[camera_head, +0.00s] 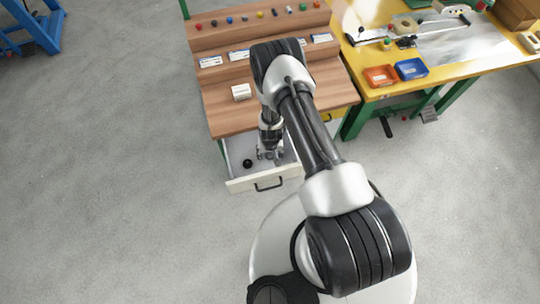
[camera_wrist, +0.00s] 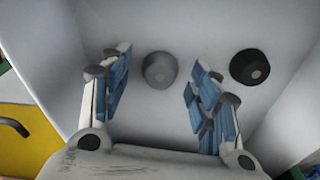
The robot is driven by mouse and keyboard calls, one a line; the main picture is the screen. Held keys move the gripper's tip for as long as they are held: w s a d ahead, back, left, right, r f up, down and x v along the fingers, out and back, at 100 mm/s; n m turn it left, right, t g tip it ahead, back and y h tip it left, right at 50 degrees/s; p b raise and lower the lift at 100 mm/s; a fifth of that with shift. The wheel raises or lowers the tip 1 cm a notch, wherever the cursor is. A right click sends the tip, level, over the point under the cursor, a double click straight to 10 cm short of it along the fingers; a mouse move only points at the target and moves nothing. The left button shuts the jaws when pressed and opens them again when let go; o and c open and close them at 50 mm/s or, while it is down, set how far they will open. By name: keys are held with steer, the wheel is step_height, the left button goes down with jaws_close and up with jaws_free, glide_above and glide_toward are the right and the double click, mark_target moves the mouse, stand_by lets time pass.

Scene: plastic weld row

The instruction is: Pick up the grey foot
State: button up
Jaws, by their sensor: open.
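The grey foot (camera_wrist: 160,70) is a small round grey piece on the floor of the open white drawer (camera_head: 240,186). In the wrist view it lies between the two fingers of my gripper (camera_wrist: 160,78), near their tips, with space on both sides. My gripper is open and empty; I cannot tell its exact height above the drawer floor. In the head view my gripper (camera_head: 270,154) reaches down into the drawer, and the grey foot cannot be made out there. A black foot (camera_wrist: 249,66) lies to the right, outside the right finger; it also shows in the head view (camera_head: 247,163).
The drawer walls stand close around my gripper. The wooden bench (camera_head: 225,111) with stepped shelves rises behind the drawer, with a small white block (camera_head: 241,92) on it. A yellow table (camera_head: 400,92) with an orange bin (camera_head: 380,76) and a blue bin (camera_head: 411,69) stands right.

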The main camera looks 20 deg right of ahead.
steer(key=shift+f, duration=0.1)
steer(key=c, duration=1)
step_height(320, 180, up, 10)
steer(key=p, duration=0.3)
step_height(320, 180, up, 29)
steer(key=n+b, duration=0.2)
steer(key=b, duration=0.3)
glide_above(270, 154)
steer(key=s, duration=0.2)
steer(key=shift+f, duration=0.2)
